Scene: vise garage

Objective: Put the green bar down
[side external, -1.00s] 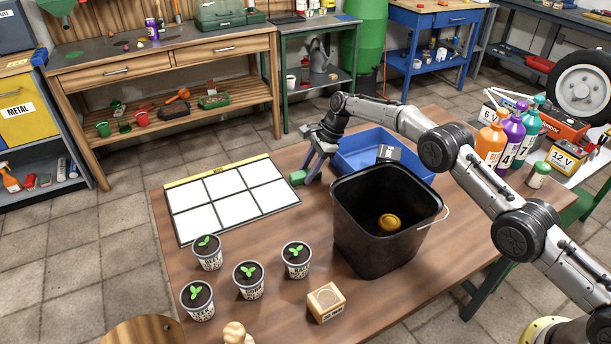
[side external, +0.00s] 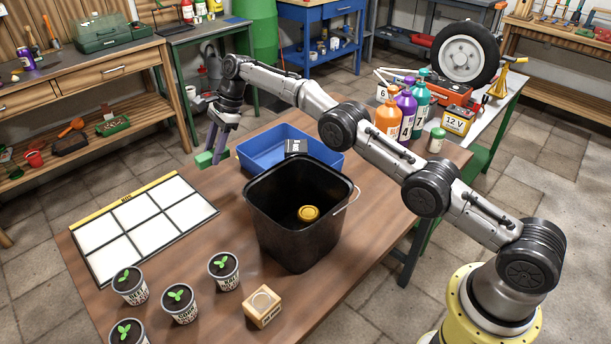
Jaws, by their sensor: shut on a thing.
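The green bar (side external: 205,160) is between the fingers of my gripper (side external: 213,152), which is shut on it. The fingers point down, and one end of the bar sticks out to the left. The bar shows against the table's back edge, just beyond the right end of the white six-panel board (side external: 140,226) and left of the blue tray (side external: 262,153). It looks raised off the wooden table (side external: 205,265), though its exact height is hard to judge.
A black bucket (side external: 270,222) with a yellow round thing (side external: 308,213) inside stands in front of the blue tray. Several potted seedlings (side external: 180,303) and a wooden block (side external: 263,307) are near the front. Bare tabletop lies between board and bucket.

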